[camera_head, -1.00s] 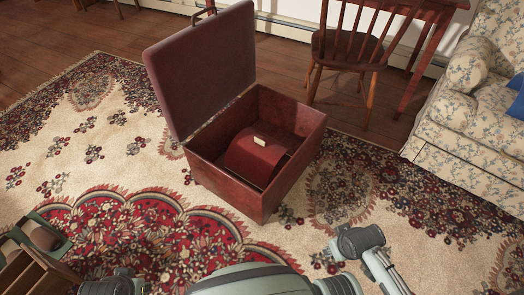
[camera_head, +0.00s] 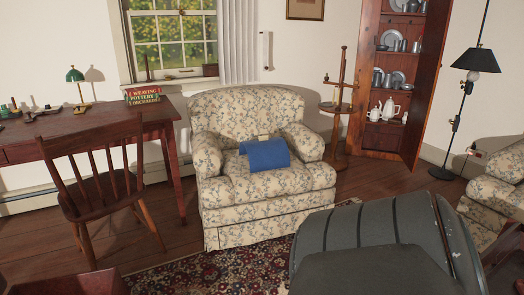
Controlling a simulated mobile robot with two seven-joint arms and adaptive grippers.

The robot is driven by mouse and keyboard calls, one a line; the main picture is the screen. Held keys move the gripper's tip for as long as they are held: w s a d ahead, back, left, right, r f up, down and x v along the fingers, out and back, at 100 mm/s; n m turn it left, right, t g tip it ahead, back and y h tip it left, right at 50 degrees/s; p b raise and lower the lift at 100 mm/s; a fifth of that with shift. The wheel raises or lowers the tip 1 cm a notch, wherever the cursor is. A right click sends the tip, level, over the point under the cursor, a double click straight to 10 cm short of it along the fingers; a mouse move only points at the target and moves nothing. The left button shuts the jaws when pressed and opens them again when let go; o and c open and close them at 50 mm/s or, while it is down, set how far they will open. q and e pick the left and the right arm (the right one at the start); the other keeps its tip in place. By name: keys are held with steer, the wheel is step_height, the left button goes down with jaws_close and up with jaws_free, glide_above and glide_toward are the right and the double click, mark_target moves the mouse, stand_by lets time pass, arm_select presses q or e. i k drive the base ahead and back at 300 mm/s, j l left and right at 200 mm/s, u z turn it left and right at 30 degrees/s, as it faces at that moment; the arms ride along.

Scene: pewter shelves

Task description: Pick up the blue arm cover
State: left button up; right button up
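The blue arm cover (camera_head: 264,154) is draped in a curve on the floral armchair (camera_head: 245,218). It sits near the back of the seat cushion, between the two chair arms, with a small pale tag at its top. Neither of my grippers shows in the head view.
A wooden chair (camera_head: 103,190) and a desk (camera_head: 100,130) stand at the left. A wooden stand (camera_head: 338,120) is right of the armchair, with an open cupboard (camera_head: 376,142) behind. A patterned rug (camera_head: 215,268) lies in front. A red box edge (camera_head: 70,285) shows at bottom left.

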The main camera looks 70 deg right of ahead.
mark_target(264, 153)
steer(key=z, duration=2.15)
steer(key=i+j, duration=0.1)
steer(key=i, duration=0.2)
steer(key=i+j, duration=0.1)
steer(key=i, duration=0.25)
steer(key=i+l, duration=0.1)
steer(key=i, duration=0.4)
steer(key=i+l+u, duration=0.1)
steer(key=i, duration=0.4)
steer(key=i+l, duration=0.15)
steer(key=i, duration=0.35)
steer(key=i+l, duration=0.2)
steer(key=l, duration=0.15)
steer(key=i+l+u, duration=0.1)
steer(key=l, duration=0.25)
steer(key=i+l, duration=0.3)
steer(key=i+l+u, duration=0.05)
